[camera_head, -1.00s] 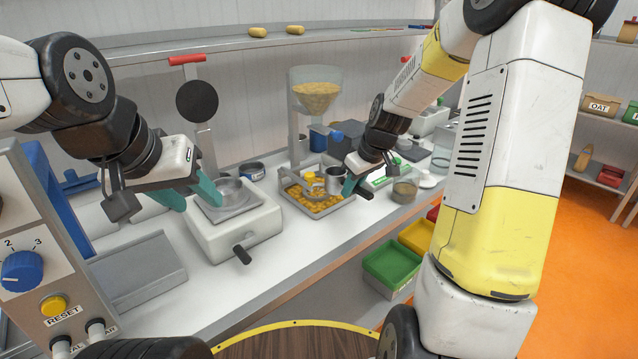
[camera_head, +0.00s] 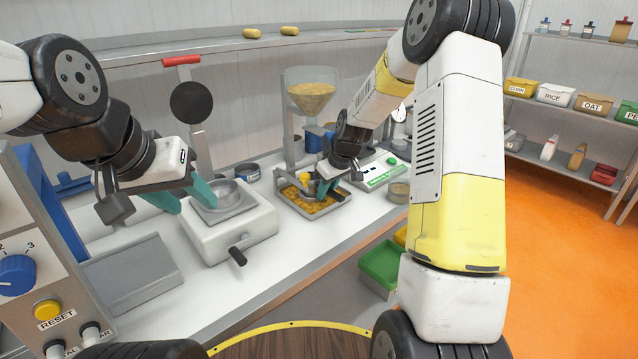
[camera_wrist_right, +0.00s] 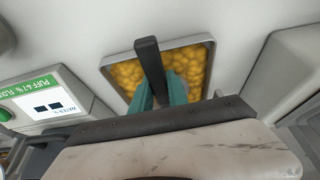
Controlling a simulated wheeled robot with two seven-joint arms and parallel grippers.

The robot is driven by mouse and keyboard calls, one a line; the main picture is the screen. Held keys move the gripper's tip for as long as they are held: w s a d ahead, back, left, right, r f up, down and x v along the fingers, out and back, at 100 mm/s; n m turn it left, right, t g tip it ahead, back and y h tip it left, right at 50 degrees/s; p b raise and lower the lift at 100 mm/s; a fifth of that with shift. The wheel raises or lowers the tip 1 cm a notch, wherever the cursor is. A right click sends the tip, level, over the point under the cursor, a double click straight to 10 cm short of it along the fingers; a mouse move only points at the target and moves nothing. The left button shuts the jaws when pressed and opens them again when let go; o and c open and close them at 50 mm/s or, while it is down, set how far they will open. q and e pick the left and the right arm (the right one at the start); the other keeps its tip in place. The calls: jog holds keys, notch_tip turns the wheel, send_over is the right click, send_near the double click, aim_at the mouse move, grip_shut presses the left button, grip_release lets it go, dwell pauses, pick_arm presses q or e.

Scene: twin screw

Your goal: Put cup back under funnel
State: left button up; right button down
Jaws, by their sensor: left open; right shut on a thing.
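The funnel (camera_head: 312,90), a clear hopper with yellow grain, stands on a grey frame at the back. Below and in front of it is a grey tray (camera_head: 334,201) of yellow puffs, also in the right wrist view (camera_wrist_right: 207,42). A small metal cup (camera_head: 312,187) shows over the tray, partly hidden by my right gripper (camera_head: 326,187). That gripper is shut, apparently on the cup; a dark bar, perhaps its handle, lies between the teal fingers in the wrist view. Whether the cup touches the tray is unclear. My left gripper (camera_head: 188,197) is open beside the white device's round pan.
A white device (camera_head: 235,232) with a pan and crank stands left of the tray. A white-green display unit (camera_head: 378,172) and a clear container (camera_head: 398,191) stand to the right. A green bin (camera_head: 380,265) is below the counter edge. Bare counter lies in front of the tray.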

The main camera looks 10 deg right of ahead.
jog(key=c, duration=1.3)
grip_release()
jog(key=shift+f, duration=0.1)
jog(key=shift+r, duration=0.3)
jog(key=v, duration=0.2)
jog(key=shift+s+d+r, duration=0.1)
jog(key=shift+d+r, duration=0.05)
jog(key=shift+r, duration=0.25)
jog(key=s+d, duration=0.2)
jog(key=s, duration=0.1)
jog(key=s+d, duration=0.2)
jog(key=s, duration=0.1)
jog(key=s+d, duration=0.2)
jog(key=s, duration=0.2)
jog(key=shift+d, duration=0.2)
jog(key=s+a+r+m+t, duration=0.1)
jog(key=s+a+r+m, duration=0.1)
jog(key=s+r, duration=0.7)
jog(key=s+a+r+m+t, duration=0.1)
jog(key=s+a+r+m, duration=0.2)
jog(key=s+r, duration=0.6)
jog(key=s+m, duration=0.1)
jog(key=s, duration=0.2)
jog(key=shift+s+r, duration=0.4)
